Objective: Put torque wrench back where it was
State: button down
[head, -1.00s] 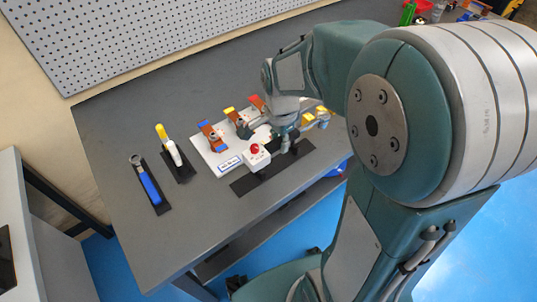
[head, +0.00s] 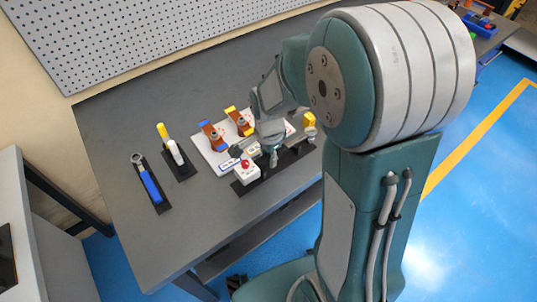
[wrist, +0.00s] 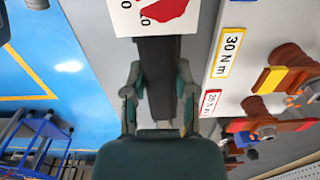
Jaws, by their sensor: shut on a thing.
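The torque wrench seems to be the long dark tool with a white box and red top (head: 246,170) at its left end and a round grey end (head: 310,134) at its right. My gripper (head: 272,158) is shut on its dark bar. In the wrist view the bar (wrist: 160,65) runs between the two fingers of my gripper (wrist: 159,95), and the white box with red marking (wrist: 130,15) shows at the top. The wrench lies along and over a long black pad (head: 290,160) at the bench's front edge. I cannot tell whether it touches the pad.
A white board (head: 208,158) with coloured clamps (head: 238,120) stands just behind. A "30 N m" label (wrist: 231,45) shows beside the tool. A blue-handled wrench (head: 150,186) and a yellow-white tool (head: 172,147) lie on black pads to the left. The grey bench (head: 120,130) is otherwise clear nearby.

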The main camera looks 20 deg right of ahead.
jog(key=shift+f, duration=0.4)
jog(key=shift+c, duration=2)
grip_release()
notch_tip(320, 180, up, 12)
jog(key=s+r+n+t, duration=0.2)
jog(key=s+r+n, duration=0.2)
jog(key=s+n, duration=0.3)
jog(key=s+r+n+t, duration=0.3)
jog(key=s+r+n, duration=0.1)
jog(key=s+n, duration=0.3)
jog(key=shift+t, duration=0.3)
jog(key=shift+r, duration=0.1)
